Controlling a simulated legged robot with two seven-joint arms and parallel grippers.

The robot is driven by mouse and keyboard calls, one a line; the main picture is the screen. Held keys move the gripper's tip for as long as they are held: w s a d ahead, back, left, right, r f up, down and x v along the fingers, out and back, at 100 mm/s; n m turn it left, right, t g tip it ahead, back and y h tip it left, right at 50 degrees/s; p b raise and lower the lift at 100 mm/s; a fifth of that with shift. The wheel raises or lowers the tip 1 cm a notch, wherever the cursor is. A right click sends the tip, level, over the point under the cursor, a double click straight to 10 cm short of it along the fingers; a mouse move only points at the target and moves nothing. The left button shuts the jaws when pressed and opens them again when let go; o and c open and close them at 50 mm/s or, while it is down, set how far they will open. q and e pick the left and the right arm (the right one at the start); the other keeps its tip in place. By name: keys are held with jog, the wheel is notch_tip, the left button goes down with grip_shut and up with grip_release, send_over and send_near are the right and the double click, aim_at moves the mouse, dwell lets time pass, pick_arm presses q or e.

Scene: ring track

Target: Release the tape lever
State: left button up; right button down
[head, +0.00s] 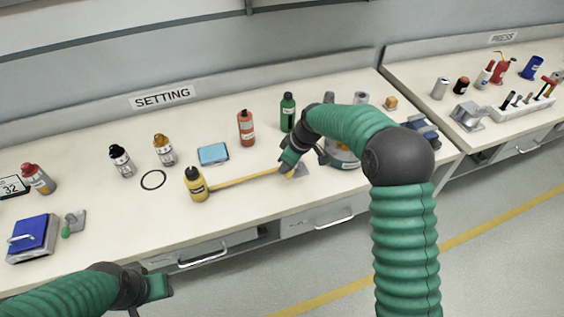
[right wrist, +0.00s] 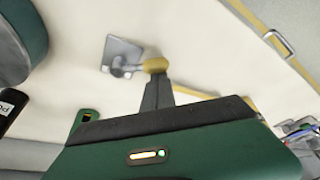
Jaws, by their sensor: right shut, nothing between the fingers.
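A small lever with a yellow knob (right wrist: 155,65) on a grey base plate (right wrist: 122,54) shows in the right wrist view. In the head view its base plate (head: 303,172) and yellow knob (head: 289,174) are partly hidden by my right gripper (head: 287,166). The right gripper is shut and empty. In the right wrist view its fingertips (right wrist: 157,86) overlap the near side of the knob; I cannot tell whether they touch it. A yellow strip (head: 243,179) runs from near the lever to a yellow bottle (head: 196,184). My left gripper (head: 158,287) is low, in front of the table; its fingers are unclear.
Red (head: 246,128) and green (head: 288,112) bottles stand behind the strip. A blue block (head: 213,154) and a black ring (head: 153,180) lie further left. A green-knobbed lever (head: 72,224) sits at the far left. A grey round device (head: 343,157) stands right of the right gripper.

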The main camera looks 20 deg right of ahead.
aim_at(291, 175)
jog(key=n, duration=0.1)
jog(key=s+d+n+p, duration=0.1)
jog(key=shift+s+r+n+g+y, duration=0.1)
jog(key=shift+s+n+g+y, duration=0.05)
jog(key=shift+n+g+y, duration=0.25)
jog(key=n+p, duration=0.1)
jog(key=s+d+n+g+p, duration=0.1)
jog(key=n, duration=0.1)
jog(key=shift+d+n, duration=0.2)
jog(key=shift+n, duration=0.1)
jog(key=n+p, duration=0.1)
jog(key=d+n+g+p, duration=0.1)
jog(key=shift+s+d+n+y, duration=0.1)
jog(key=shift+s+n+y, duration=0.2)
jog(key=shift+s+n, duration=0.1)
jog(key=shift+d, duration=0.3)
jog(key=shift+s, duration=0.1)
